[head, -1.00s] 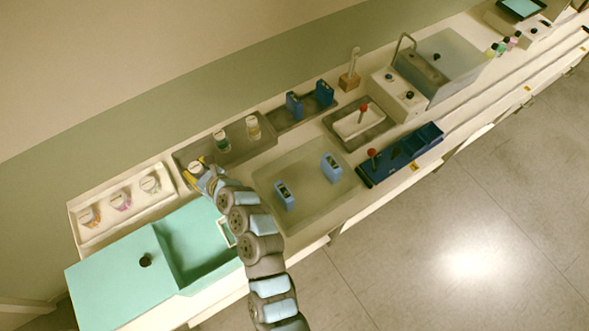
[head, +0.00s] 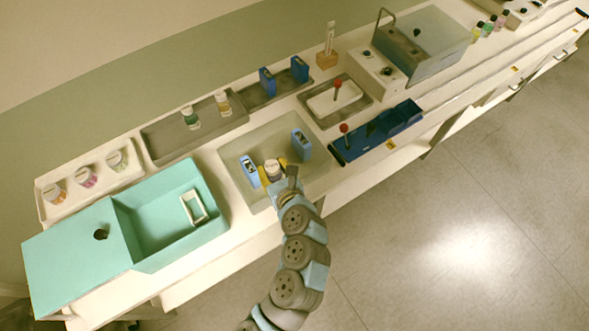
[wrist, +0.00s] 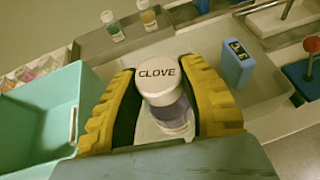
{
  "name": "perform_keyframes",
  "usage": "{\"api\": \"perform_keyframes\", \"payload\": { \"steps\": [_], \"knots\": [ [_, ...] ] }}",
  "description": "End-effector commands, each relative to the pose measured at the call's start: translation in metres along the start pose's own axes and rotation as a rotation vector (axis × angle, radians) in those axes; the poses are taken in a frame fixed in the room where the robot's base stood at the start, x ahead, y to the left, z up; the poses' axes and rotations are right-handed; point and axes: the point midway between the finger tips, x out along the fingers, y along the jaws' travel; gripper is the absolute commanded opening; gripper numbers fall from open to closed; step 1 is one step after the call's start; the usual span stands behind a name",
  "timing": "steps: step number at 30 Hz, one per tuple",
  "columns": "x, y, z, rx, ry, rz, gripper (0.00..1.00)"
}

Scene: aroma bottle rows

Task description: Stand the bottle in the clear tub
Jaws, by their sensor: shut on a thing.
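The bottle (wrist: 172,105) has a white cap marked CLOVE and a purple-grey body. My gripper (wrist: 160,72) is shut on it, with one yellow finger on each side. In the head view my gripper (head: 275,177) holds the bottle (head: 272,166) roughly upright over the clear tub (head: 262,138), between two blue blocks. The bottle's base is hidden in the head view, so I cannot tell whether it touches the tub floor. The clear tub also shows behind the bottle in the wrist view (wrist: 205,42).
Blue blocks (head: 249,171) and (head: 301,144) stand in the tub at left and right. A grey tray (head: 163,148) behind holds two bottles. A teal bin (head: 165,225) is at left, beside a white tray (head: 88,163) with three bottles. A navy rack (head: 378,132) is at right.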

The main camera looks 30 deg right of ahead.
Motion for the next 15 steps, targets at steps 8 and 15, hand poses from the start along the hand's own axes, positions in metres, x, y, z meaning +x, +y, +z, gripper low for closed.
{"api": "perform_keyframes", "payload": {
  "steps": [8,15],
  "knots": [
    [0.004,-0.006,-0.004,0.003,-0.004,-0.010,0.01],
    [0.038,-0.014,-0.004,0.001,-0.004,-0.010,0.01]
  ]
}}
